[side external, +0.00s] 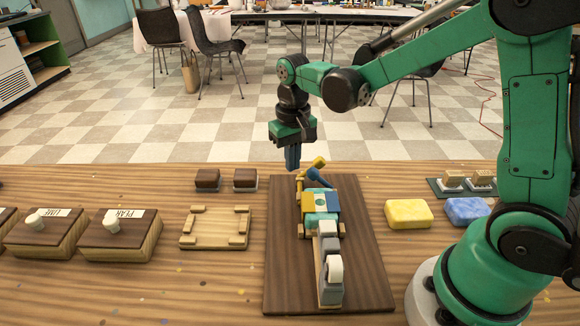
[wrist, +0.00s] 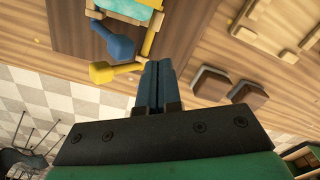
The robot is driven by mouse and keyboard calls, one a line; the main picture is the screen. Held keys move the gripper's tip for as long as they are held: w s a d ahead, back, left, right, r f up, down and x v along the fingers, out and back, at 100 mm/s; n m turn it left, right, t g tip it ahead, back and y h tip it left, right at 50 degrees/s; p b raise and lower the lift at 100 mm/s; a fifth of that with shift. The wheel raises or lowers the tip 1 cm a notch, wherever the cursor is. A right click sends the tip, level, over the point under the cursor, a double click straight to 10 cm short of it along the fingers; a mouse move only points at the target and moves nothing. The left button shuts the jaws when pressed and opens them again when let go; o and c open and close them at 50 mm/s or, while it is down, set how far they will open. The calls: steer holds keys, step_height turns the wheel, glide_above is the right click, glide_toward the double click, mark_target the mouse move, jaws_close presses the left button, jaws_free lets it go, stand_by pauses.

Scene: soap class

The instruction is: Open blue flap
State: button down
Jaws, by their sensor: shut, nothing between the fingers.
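A small box with yellow and blue panels (side external: 320,204) stands on the dark brown board. The blue panel on its right side looks like the blue flap (side external: 333,201). A blue handle (side external: 318,178) sticks out from its far end, beside a yellow handle (side external: 317,163). In the wrist view the blue handle (wrist: 118,45) and yellow handle (wrist: 106,71) show at upper left, apart from the fingers. My gripper (side external: 292,166) points down near the far end of the board, left of the handles. Its fingers are together and empty, also in the wrist view (wrist: 158,68).
A grey dispenser with a white roll (side external: 333,268) stands on the near part of the board (side external: 290,285). A wooden tray (side external: 215,228) and two dark blocks (side external: 207,179) lie left. Yellow (side external: 408,213) and blue (side external: 466,210) soap bars lie right.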

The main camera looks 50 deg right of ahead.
steer(key=shift+f, duration=0.1)
steer(key=shift+f, duration=1.6)
steer(key=shift+s+d, duration=0.35)
steer(key=shift+d, duration=0.05)
